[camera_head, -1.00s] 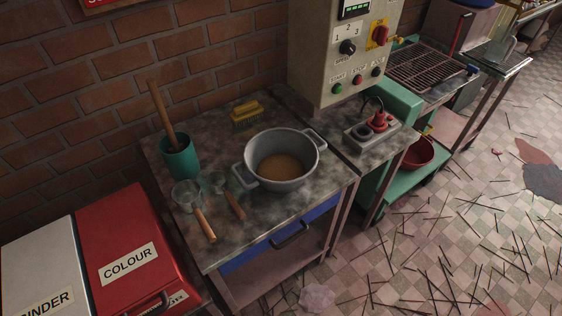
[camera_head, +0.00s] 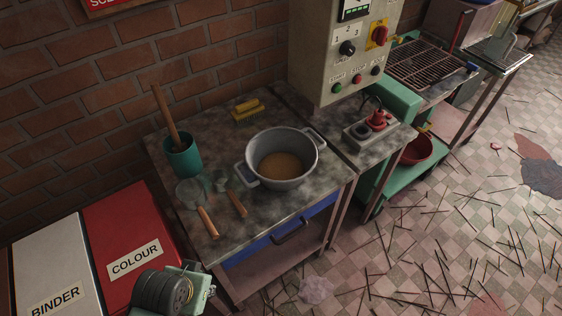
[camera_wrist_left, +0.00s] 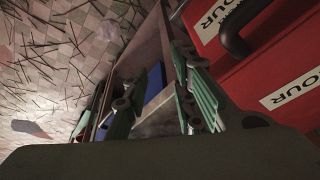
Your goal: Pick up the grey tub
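The grey tub (camera_head: 285,158) stands upright on the speckled worktop (camera_head: 270,215). It has two side handles and brown powder inside. Part of my left arm shows at the bottom of the head view, in front of the red bin and well short of the tub. In the left wrist view my left gripper (camera_wrist_left: 158,100) has its two green-padded fingers apart with nothing between them. The tub does not show in that view. My right gripper is not in view.
A teal pot (camera_head: 183,157) with a wooden handle, two scoops (camera_head: 208,222) and a yellow brush (camera_head: 246,109) share the worktop. A red COLOUR bin (camera_head: 132,240) stands at front left. The control box (camera_head: 340,55) rises behind, right of the tub. Sticks litter the floor.

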